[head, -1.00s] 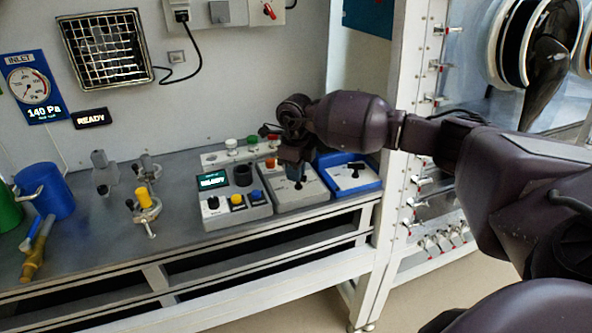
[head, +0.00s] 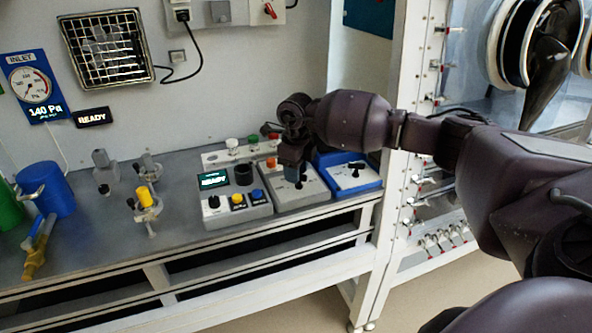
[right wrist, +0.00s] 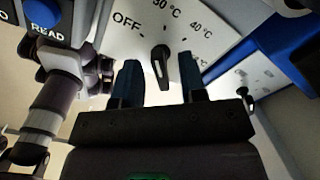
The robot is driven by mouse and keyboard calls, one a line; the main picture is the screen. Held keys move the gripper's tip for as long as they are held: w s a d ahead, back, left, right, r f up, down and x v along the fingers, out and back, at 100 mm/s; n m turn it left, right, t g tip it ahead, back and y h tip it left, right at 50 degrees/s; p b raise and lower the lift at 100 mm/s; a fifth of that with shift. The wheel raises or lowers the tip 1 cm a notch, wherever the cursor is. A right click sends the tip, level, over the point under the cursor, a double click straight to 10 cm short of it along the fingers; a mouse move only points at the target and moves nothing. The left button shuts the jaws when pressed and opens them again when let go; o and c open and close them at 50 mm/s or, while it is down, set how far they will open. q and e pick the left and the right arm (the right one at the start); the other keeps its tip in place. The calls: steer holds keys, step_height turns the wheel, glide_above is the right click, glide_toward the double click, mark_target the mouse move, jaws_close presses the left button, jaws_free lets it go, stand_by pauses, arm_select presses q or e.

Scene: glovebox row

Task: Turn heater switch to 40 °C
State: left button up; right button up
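The heater switch is a black knob (right wrist: 160,62) on the light top plate of a grey box (head: 312,192). In the right wrist view the plate is marked OFF, 30 °C (right wrist: 166,14) and 40 °C (right wrist: 202,28). The knob's long axis runs nearly up the picture, with its upper end towards 30 °C; which end is the pointer is unclear. My right gripper (right wrist: 161,80) is open, one blue fingertip on each side of the knob, with gaps on both sides. In the head view it (head: 291,172) hangs over the box. My left gripper is out of view.
Coloured buttons lie behind. A white frame post (head: 393,200) rises at the right. Clamps and a blue canister (head: 45,190) stand left.

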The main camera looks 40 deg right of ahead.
step_height(320, 180, up, 11)
stand_by(0.5)
steer(key=shift+f, duration=0.1)
stand_by(0.3)
